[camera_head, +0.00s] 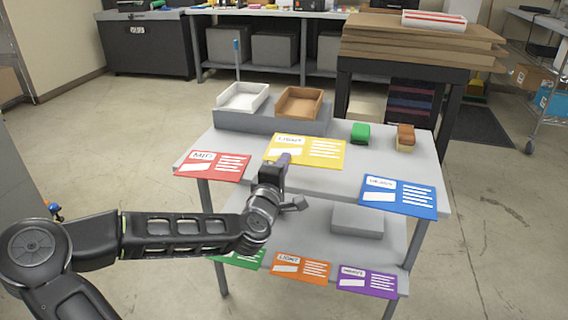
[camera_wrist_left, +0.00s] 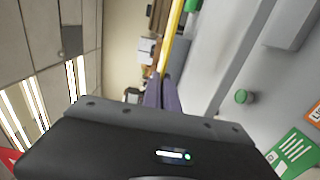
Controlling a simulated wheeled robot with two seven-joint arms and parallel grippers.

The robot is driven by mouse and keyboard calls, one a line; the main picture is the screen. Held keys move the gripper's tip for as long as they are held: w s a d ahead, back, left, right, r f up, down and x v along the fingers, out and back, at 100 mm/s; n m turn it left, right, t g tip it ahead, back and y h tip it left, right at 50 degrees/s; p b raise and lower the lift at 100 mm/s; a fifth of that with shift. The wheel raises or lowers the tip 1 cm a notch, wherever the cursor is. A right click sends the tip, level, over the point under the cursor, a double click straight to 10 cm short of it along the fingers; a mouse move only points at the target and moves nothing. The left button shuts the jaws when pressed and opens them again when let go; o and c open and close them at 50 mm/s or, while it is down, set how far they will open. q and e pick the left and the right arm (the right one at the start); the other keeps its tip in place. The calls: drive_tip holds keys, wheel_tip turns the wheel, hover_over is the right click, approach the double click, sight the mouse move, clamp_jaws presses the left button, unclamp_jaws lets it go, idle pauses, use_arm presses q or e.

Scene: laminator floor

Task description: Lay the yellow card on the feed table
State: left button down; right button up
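The yellow card (camera_head: 318,151), with white print, is near the front middle of the grey table's top shelf (camera_head: 330,184); I cannot tell whether it touches the surface. My left gripper (camera_head: 284,161) is at the card's near edge, its purple fingers closed on that edge. In the left wrist view, the card (camera_wrist_left: 171,42) shows edge-on as a thin yellow strip rising from between the fingertips (camera_wrist_left: 162,88). My right gripper is in neither view.
A red card (camera_head: 213,166) and a blue card (camera_head: 398,197) lie left and right at the front edge. White (camera_head: 242,98) and brown (camera_head: 299,103) trays stand behind, with green (camera_head: 361,133) and brown (camera_head: 405,137) blocks right. Lower shelf holds a grey box (camera_head: 357,221) and more cards.

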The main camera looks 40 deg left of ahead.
use_arm(q)
drive_tip(key=shift+d, duration=0.1)
drive_tip(key=d+f+m+h, duration=0.2)
drive_tip(key=d+h, duration=0.3)
drive_tip(key=d, duration=0.5)
drive_tip(key=w+d+f+m+h, duration=0.1)
drive_tip(key=d+m+h, duration=0.4)
drive_tip(key=d, duration=0.6)
drive_tip(key=shift+w+d+f+h, duration=0.3)
drive_tip(key=shift+f+h, duration=0.25)
drive_tip(key=shift+h, duration=0.15)
